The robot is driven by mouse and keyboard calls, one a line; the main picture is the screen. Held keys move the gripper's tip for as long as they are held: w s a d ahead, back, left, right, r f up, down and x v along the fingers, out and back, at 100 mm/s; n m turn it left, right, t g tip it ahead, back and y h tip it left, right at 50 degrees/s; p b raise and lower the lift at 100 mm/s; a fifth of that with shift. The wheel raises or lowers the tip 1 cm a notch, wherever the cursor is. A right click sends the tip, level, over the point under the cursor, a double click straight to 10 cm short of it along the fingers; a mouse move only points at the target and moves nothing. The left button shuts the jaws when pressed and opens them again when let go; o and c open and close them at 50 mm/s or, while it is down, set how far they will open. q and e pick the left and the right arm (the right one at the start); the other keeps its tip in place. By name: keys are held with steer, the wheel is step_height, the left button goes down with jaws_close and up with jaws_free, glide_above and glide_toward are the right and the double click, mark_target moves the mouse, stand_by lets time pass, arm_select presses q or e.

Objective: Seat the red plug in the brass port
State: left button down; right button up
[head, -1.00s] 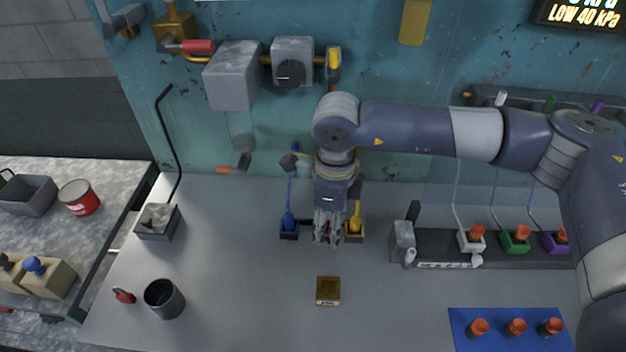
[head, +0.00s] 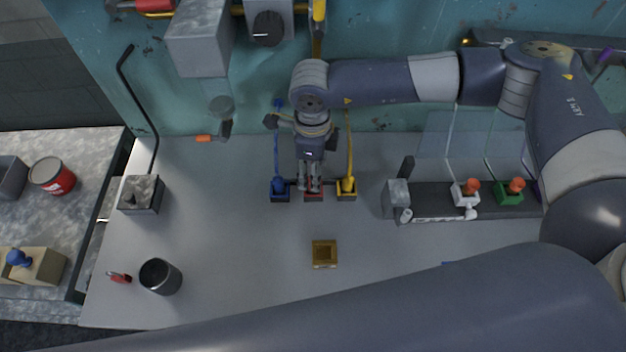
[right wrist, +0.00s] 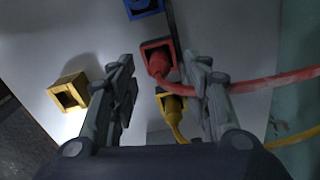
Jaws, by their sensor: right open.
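The red plug (right wrist: 158,63) sits in a red-rimmed socket (right wrist: 145,48) in the right wrist view, its red cable running right behind a finger. In the head view this red socket (head: 314,196) stands between the blue and yellow ones, partly hidden by my right gripper (head: 311,188). The right gripper's open fingers (right wrist: 164,82) show in the wrist view, one to each side of the red plug and apart from it. The brass port (head: 324,254) is an empty square box on the table in front of the gripper; it also shows left of the fingers (right wrist: 69,93). My left gripper is out of view.
A blue plug and socket (head: 280,189) and a yellow plug and socket (head: 347,188) flank the red one closely, with cables rising behind. A dark cup (head: 160,276) stands front left. A rack (head: 435,200) stands right. Table around the brass port is clear.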

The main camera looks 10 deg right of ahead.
step_height(320, 180, down, 3)
steer(key=shift+f+p, duration=0.1)
steer(key=shift+p, duration=0.6)
steer(key=shift+f, duration=0.2)
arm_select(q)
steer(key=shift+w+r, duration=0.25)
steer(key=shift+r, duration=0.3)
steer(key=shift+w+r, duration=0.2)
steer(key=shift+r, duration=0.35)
arm_select(e)
steer(key=shift+f, duration=0.1)
jaws_close()
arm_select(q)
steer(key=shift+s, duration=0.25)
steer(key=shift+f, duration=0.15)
arm_select(e)
steer(key=shift+r, duration=0.2)
